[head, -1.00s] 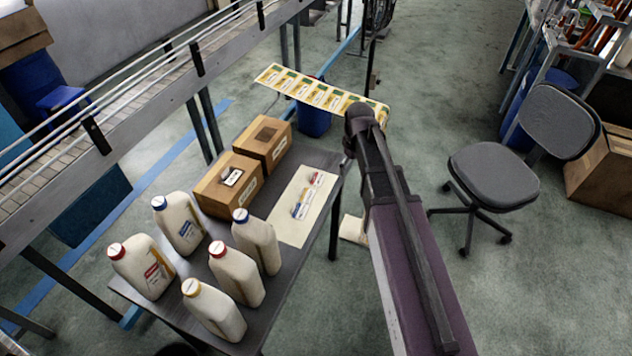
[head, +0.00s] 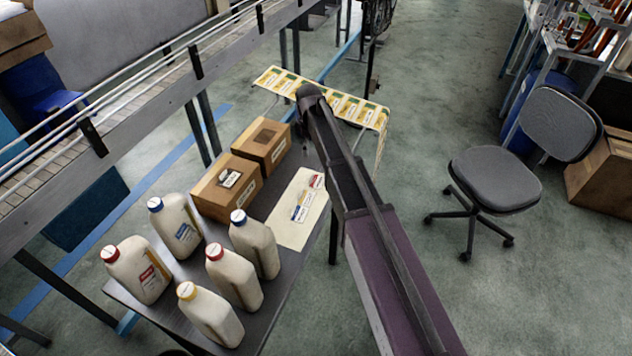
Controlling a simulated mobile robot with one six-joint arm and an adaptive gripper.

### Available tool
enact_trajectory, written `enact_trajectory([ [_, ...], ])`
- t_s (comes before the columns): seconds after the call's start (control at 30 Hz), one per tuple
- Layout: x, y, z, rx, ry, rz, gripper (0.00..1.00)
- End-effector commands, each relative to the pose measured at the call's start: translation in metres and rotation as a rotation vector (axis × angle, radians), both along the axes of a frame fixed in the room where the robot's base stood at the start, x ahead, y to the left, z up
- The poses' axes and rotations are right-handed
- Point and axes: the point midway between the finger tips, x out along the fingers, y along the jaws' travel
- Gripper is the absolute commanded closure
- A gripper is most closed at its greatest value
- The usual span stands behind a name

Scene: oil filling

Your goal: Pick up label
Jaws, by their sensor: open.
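Small labels lie on a pale sheet (head: 290,232) on the dark table. A blue-and-white label (head: 301,208) and a red-and-white label (head: 316,181) show on it, close to my arm's edge. Both are small and their print is unreadable. My arm reaches up from the bottom right, and its far end is above the table's back right corner. My gripper's fingers are hidden behind the arm, so I see nothing held. A strip of yellow-and-green labels (head: 278,80) lies on a stand behind the arm, partly covered by it.
Several white jugs (head: 208,316) with coloured caps stand at the table's front left. Two cardboard boxes (head: 226,190) stand behind them. A conveyor (head: 150,105) runs along the left. A grey chair (head: 495,180) stands right, with open floor between it and my arm.

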Motion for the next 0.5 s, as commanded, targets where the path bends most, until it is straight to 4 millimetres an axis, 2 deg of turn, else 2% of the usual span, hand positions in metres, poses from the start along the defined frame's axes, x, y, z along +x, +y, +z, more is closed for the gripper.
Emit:
enact_trajectory([
  [0.5, -0.001, 0.001, -0.033, 0.000, 0.000, 0.001, 0.03],
])
